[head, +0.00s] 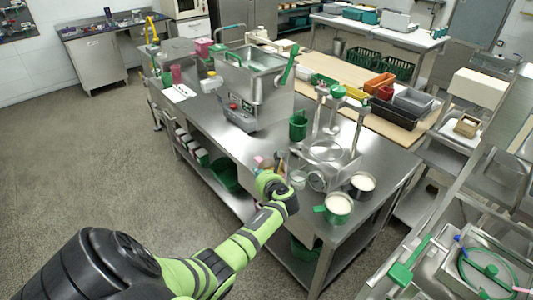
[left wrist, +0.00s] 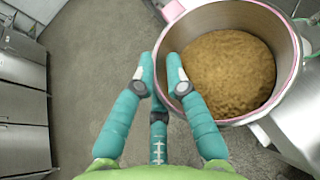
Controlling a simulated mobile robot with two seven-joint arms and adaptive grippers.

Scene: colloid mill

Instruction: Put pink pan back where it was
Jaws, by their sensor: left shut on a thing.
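The pink pan (left wrist: 205,22) is a round metal pot with a pink rim and brown, grainy contents, in the upper right of the left wrist view. My left gripper (left wrist: 160,63) is shut on the pan's near left edge, its teal fingers to either side of the wall. In the head view my left arm reaches to the near edge of the steel table (head: 240,142), and its wrist hides most of the gripper and the pan. My right gripper is not in view.
On the table stand a mill with a green handle (head: 262,88), a green mug (head: 298,125), a steel stand (head: 325,150), a green-handled pot with white contents (head: 338,204) and another white-filled pot (head: 362,183). The floor (head: 90,160) at left is clear.

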